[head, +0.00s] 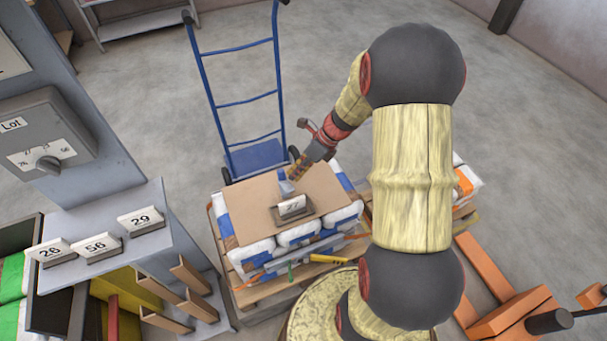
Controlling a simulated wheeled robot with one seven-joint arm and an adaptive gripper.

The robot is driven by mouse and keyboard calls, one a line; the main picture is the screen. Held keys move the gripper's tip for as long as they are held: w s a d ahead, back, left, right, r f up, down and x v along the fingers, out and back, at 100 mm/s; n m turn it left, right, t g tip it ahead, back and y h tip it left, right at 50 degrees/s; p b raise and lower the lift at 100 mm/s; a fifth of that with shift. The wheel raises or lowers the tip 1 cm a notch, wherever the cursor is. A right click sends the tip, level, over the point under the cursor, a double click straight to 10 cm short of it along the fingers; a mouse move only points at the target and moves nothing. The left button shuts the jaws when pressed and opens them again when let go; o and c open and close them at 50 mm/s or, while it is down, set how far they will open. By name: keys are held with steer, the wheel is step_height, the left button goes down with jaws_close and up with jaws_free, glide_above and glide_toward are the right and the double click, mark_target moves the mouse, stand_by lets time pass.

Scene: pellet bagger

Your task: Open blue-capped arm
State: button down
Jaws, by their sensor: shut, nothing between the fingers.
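My gripper (294,174) is shut and empty, low over the brown cardboard sheet (255,205) on top of the bagged stack. A small blue-grey piece (285,186) stands at the sheet's far part, right at my fingertips. I cannot tell whether they touch, or whether this piece is the blue-capped arm. No other blue-capped arm can be made out.
A "27" sign (292,207) stands on the cardboard. White-and-blue bags (300,233) sit on a wooden pallet (262,297). A blue hand truck (245,103) is behind. At left are a grey dial box (45,135) and a shelf (115,250) with number signs.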

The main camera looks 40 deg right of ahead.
steer(key=shift+w+r+p, duration=0.15)
steer(key=shift+w+p, duration=0.1)
steer(key=shift+p, duration=0.55)
steer(key=shift+w+g+p, duration=0.6)
steer(key=shift+g+p, duration=0.1)
steer(key=shift+p, duration=1.3)
steer(key=shift+w+d+f+m+g+y+p, duration=0.2)
steer(key=shift+w+f+g+p, duration=0.45)
steer(key=shift+p, duration=0.8)
steer(key=shift+w+d+f+m+g+y+p, duration=0.1)
steer(key=shift+w+d+m+g+y+p, duration=0.2)
steer(key=shift+w+p, duration=0.9)
steer(key=shift+w+d+f+m+g+p, duration=0.1)
steer(key=shift+w+f+g+p, duration=0.35)
steer(key=shift+p, duration=1.2)
steer(key=shift+w+r, duration=0.1)
steer(key=shift+w, duration=0.05)
